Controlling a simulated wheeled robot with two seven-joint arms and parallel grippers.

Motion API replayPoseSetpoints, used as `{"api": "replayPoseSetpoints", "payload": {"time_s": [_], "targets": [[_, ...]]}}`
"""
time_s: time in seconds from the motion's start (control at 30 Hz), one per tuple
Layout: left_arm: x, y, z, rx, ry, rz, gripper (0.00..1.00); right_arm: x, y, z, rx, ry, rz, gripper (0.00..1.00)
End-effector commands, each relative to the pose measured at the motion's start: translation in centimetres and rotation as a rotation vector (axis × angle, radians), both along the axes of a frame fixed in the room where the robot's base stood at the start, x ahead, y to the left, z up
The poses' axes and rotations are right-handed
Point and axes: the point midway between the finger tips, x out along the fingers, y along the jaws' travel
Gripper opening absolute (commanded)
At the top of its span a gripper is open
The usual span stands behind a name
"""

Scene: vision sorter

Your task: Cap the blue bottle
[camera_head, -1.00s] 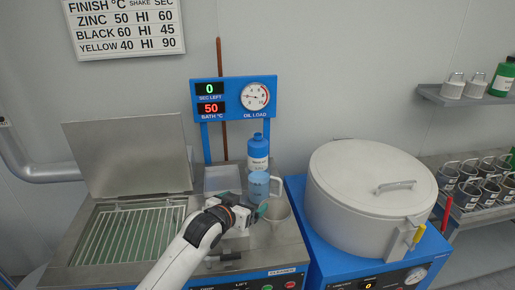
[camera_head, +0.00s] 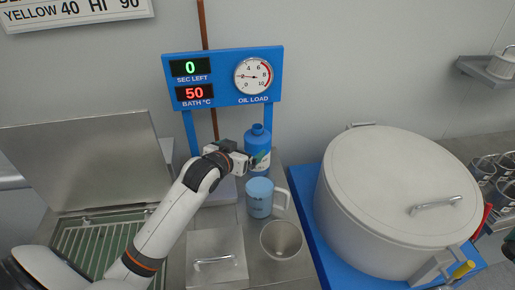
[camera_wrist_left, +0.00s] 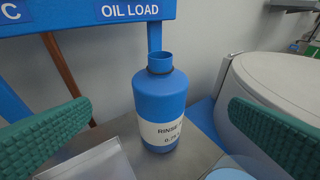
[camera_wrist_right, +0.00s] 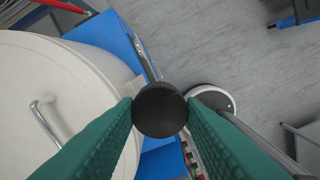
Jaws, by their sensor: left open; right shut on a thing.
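The blue bottle (camera_head: 257,140) stands upright under the gauge panel, its neck open and uncapped. It also shows in the left wrist view (camera_wrist_left: 160,98), with a white label reading "RINSE". My left gripper (camera_head: 252,160) is open beside the bottle. In the left wrist view its green fingers are spread left and right of the bottle, with gaps on both sides. My right gripper (camera_wrist_right: 160,112) is shut on a round black cap (camera_wrist_right: 160,110), seen end-on in the right wrist view. The right gripper does not show in the head view.
A light blue mug (camera_head: 259,198) and a metal cup (camera_head: 281,240) stand in front of the bottle. A lidded metal box (camera_head: 215,250) is at the left of the cup. A large white lidded drum (camera_head: 390,195) is at right. The gauge panel (camera_head: 222,77) stands behind.

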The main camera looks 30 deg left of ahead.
Motion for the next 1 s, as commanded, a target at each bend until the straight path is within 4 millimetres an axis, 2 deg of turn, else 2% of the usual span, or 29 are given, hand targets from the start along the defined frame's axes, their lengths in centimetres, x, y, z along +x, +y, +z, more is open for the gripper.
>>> {"api": "replayPoseSetpoints", "payload": {"time_s": [0.23,0.5,0.6,1.0], "targets": [[0.8,0.1,-0.2,-0.001,0.002,0.001,1.0,0.0,0.0,0.4,0.0,0.0,0.001,0.15],[4.9,0.3,-1.7,-0.002,0.001,0.002,1.0,0.0,0.0,1.7,0.0,0.0,0.001,0.15],[5.8,0.3,-2.2,-0.001,0.001,0.0,1.0,0.0,0.0,1.9,0.0,0.0,0.001,0.15],[6.3,0.4,-2.6,0.0,0.0,0.0,1.0,0.0,0.0,2.0,0.0,0.0,0.001,0.15]]}}
